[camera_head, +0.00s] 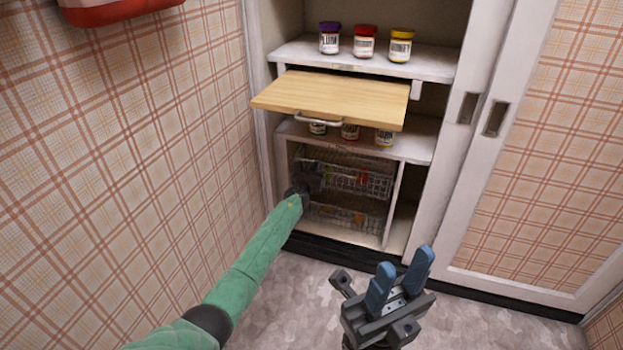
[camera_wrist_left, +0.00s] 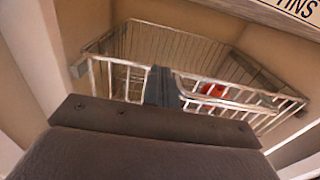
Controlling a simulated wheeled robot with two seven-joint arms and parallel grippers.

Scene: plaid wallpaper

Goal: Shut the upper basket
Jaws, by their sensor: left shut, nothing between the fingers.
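The upper basket (camera_head: 362,178) is a wire basket in the low compartment of the cupboard. In the head view it sits mostly within the compartment; I cannot tell how far its front stands out. My left gripper (camera_head: 309,178) is at the left part of its front, partly covering it. In the left wrist view the shut fingers (camera_wrist_left: 160,87) are at the basket's front wires (camera_wrist_left: 225,97), with nothing between them; contact is unclear. A red item (camera_wrist_left: 212,90) lies inside the basket. My right gripper (camera_head: 402,278) is open and empty, over the floor in front of the cupboard.
A lower wire basket (camera_head: 340,218) is beneath. A wooden board with a handle (camera_head: 335,95) juts out above the baskets. Several jars (camera_head: 364,43) stand on the shelves. A plaid wall (camera_head: 130,150) is close on the left. The floor (camera_head: 490,320) at right is clear.

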